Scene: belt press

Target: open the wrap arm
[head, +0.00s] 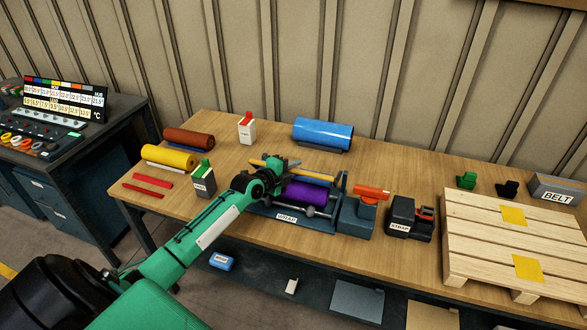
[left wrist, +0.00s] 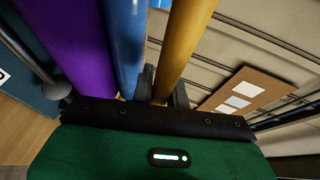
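The wrap station (head: 262,211), a dark blue base labelled WRAP, stands near the table's front edge and carries a purple roll (head: 306,194). The wrap arm (head: 315,175) is a yellow bar lying low and roughly level behind the purple roll. My left gripper (head: 273,169) is at the bar's left part. In the left wrist view the wrap arm (left wrist: 188,40) runs between the two dark fingers (left wrist: 163,88), with no clear gap on either side. The purple roll (left wrist: 70,45) is left of it there. The fingertips are partly hidden. My right gripper is not in view.
A blue roll (head: 322,134) lies behind the station. An orange-handled block (head: 370,195), a strap tool (head: 405,220) and a pallet (head: 515,245) are to the right.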

